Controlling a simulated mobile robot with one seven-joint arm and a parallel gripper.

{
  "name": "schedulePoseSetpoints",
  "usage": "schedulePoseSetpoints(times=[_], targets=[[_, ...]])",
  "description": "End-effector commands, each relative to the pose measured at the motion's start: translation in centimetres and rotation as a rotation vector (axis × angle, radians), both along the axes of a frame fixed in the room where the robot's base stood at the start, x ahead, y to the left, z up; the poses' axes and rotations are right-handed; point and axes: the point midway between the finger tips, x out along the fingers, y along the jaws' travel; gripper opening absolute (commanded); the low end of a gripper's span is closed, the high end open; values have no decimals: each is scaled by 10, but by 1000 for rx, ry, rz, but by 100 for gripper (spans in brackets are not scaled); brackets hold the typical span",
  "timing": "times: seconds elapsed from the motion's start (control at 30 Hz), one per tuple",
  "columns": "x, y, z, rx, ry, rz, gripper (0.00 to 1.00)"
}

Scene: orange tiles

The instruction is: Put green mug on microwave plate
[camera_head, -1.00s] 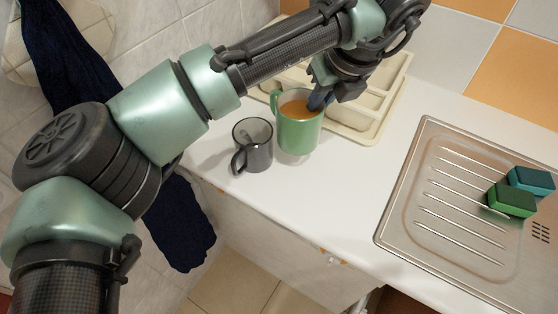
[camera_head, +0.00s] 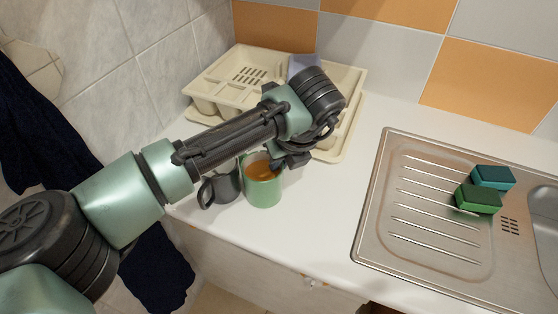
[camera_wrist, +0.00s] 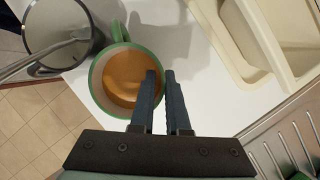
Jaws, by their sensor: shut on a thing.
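The green mug (camera_head: 263,190) holds an orange-brown drink and is upright at the left end of the white counter. In the wrist view its green rim (camera_wrist: 96,88) lies just left of and between my fingers. My gripper (camera_head: 292,160) is shut on the mug's wall, one finger (camera_wrist: 150,85) inside the rim and the other outside. I cannot tell whether the mug's base is off the counter. No microwave or plate is in view.
A dark grey mug (camera_head: 222,190) with a spoon in it (camera_wrist: 50,55) stands close on the left. A cream dish rack (camera_head: 225,75) is behind. A steel sink (camera_head: 400,215) with two sponges (camera_head: 478,199) is at the right. Clear counter lies between mug and sink.

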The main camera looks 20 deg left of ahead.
Motion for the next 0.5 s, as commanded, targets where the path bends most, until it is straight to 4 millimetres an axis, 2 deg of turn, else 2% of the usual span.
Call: schedulePoseSetpoints(times=[0.27, 0.3, 0.43, 0.5], targets=[[1, 1, 0, 2, -4, 0, 0], [0, 0, -1, 1, -2, 1, 19], [0, 0, -1, 0, -1, 1, 42], [0, 0, -1, 1, -1, 0, 43]])
